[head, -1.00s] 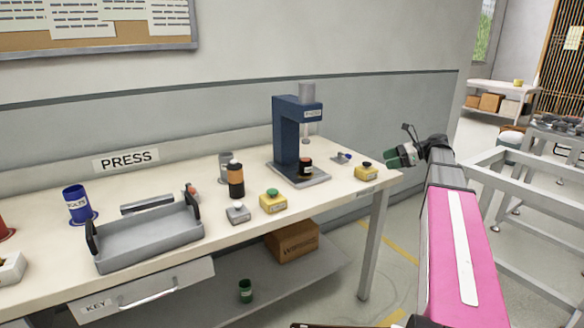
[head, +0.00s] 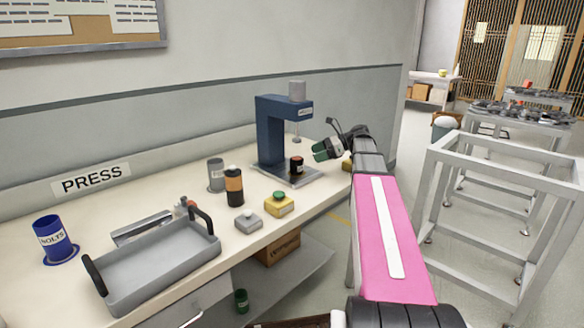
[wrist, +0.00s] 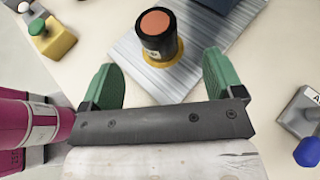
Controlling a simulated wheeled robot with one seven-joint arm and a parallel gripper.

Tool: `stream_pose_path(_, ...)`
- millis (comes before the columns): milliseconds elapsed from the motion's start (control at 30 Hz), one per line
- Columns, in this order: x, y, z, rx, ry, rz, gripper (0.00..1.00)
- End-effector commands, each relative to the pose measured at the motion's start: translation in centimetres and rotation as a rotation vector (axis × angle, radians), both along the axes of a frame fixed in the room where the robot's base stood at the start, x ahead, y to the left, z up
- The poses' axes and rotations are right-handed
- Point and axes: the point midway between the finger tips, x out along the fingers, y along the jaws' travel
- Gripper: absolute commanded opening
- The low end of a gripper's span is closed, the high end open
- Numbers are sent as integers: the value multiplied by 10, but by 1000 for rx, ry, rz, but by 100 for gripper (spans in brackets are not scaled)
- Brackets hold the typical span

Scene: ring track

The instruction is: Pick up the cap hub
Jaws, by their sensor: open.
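The cap hub appears to be the short black cylinder with an orange-brown top (head: 297,164); its label is too small to read. It stands upright on the grey base plate of the blue press (head: 270,130). In the wrist view the cap hub (wrist: 158,36) sits on a yellow ring on the ridged metal plate (wrist: 192,62). My gripper (head: 322,150) is open and empty, just right of the press in the head view. In the wrist view my gripper's green fingers (wrist: 160,82) are spread apart, with the cap hub beyond them and roughly centred between them.
A yellow box with a green button (head: 279,204), a grey button box (head: 249,220), an orange-black cylinder (head: 234,187) and a grey cup (head: 215,174) stand left of the press. A grey tray (head: 150,270) lies nearer. A blue-knobbed part (wrist: 308,150) is at right in the wrist view.

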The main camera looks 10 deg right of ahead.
Motion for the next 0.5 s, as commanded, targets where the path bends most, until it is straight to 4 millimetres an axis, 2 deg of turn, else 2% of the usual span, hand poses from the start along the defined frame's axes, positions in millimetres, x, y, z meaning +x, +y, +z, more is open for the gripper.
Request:
stream_pose_path(200, 2, 31, -13, 0, 1, 3, 87)
stream_pose_path(500, 2, 50, -23, 0, 1, 2, 87)
